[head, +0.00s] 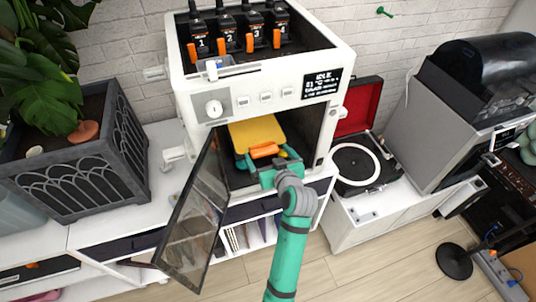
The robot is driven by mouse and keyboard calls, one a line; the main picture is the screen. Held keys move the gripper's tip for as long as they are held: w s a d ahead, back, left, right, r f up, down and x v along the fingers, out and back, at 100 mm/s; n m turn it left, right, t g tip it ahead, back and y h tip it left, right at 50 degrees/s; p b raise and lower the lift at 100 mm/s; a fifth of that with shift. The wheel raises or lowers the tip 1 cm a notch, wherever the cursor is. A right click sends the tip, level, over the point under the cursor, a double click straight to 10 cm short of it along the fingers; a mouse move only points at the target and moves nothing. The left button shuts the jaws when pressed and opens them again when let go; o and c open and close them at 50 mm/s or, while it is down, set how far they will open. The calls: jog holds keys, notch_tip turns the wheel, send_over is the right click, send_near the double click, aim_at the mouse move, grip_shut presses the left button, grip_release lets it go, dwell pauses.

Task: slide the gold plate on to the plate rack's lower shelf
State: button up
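The gold plate (256,133) is inside the open front of a white machine (340,52), tilted in the picture with its front edge toward me. An orange block-like piece (264,150) shows at its front edge; I cannot tell whether it is part of the plate. My teal gripper (268,167) is inside the opening, right at the orange piece. Its fingertips are partly hidden, so I cannot tell whether they are closed on anything. I cannot make out a plate rack or its lower shelf in this view.
The machine's dark glass door (190,222) hangs open on the left of my arm. A planter (82,150) stands left, a record player (368,165) right. Numbered black and orange units (237,33) sit on top. A white sideboard (142,205) lies below.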

jog(key=shift+s+d, duration=0.1)
jog(key=shift+a+f, duration=0.1)
jog(key=shift+a, duration=0.25)
jog(key=shift+s, duration=0.25)
jog(key=v, duration=1)
jog(key=s+d+f+m+h, duration=0.1)
jog(key=s+f+h, duration=0.1)
jog(key=s+f, duration=0.5)
jog(key=s+d+f+m+h, duration=0.2)
jog(key=s+f, duration=0.3)
jog(key=s, duration=0.4)
jog(key=s+a+r+t, duration=0.1)
jog(key=s+a, duration=0.2)
jog(key=s, duration=0.7)
jog(key=s+a+r+t, duration=0.1)
jog(key=s+a+r, duration=0.1)
jog(key=s, duration=0.8)
jog(key=shift+a+r+m+t, duration=0.3)
jog(key=shift+a, duration=0.45)
